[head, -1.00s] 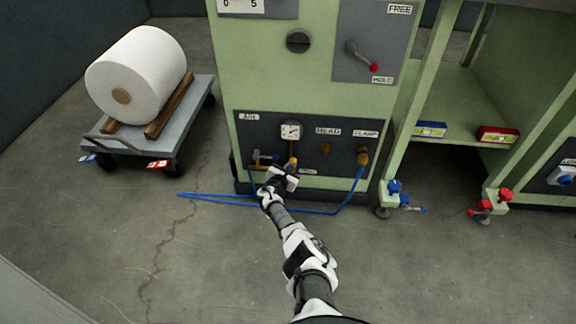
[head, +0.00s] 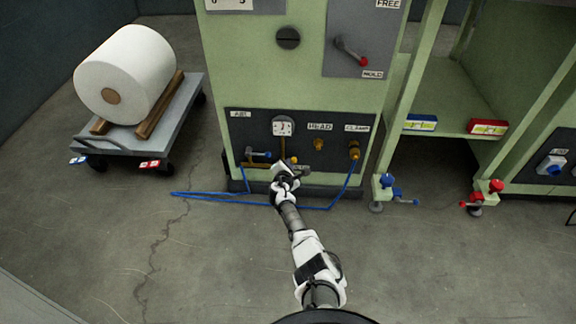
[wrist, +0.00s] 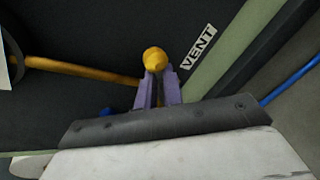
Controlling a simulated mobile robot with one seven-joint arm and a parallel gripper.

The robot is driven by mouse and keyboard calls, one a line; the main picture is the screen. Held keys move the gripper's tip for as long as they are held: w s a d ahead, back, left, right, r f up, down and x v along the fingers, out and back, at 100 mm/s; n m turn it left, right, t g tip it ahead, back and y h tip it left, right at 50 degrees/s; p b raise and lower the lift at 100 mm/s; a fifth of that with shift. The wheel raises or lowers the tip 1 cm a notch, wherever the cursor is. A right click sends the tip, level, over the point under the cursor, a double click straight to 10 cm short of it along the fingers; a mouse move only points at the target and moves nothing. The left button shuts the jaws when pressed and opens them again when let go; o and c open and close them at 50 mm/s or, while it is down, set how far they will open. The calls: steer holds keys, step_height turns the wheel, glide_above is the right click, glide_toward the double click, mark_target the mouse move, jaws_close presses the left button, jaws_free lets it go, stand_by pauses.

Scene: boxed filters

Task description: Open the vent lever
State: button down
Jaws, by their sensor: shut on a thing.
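The vent lever (wrist: 155,60) shows in the wrist view as a rounded yellow-brass end beside the VENT label (wrist: 198,47). The two purple fingers of my gripper (wrist: 158,84) are close together on it, and their tips hide its lower part. In the head view my gripper (head: 290,170) is at the lower edge of the dark panel (head: 240,130), below the round gauge (head: 283,126), and covers most of the lever. I cannot tell the lever's angle.
Brass HEAD (head: 318,144) and CLAMP (head: 354,150) fittings are on the right. A blue hose (head: 220,199) lies on the floor. A cart (head: 190,110) with a white roll (head: 125,75) stands left.

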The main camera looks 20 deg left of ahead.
steer(key=shift+w+d+r, duration=0.35)
steer(key=shift+w+d, duration=0.05)
steer(key=shift+d, duration=0.05)
steer(key=c, duration=1.4)
jaws_free()
steer(key=shift+d+r, duration=0.1)
steer(key=shift+c, duration=0.2)
steer(key=shift+o, duration=0.3)
steer(key=shift+s+a+f, duration=0.15)
steer(key=shift+a+f, duration=0.05)
steer(key=shift+f, duration=0.05)
steer(key=shift+a, duration=0.15)
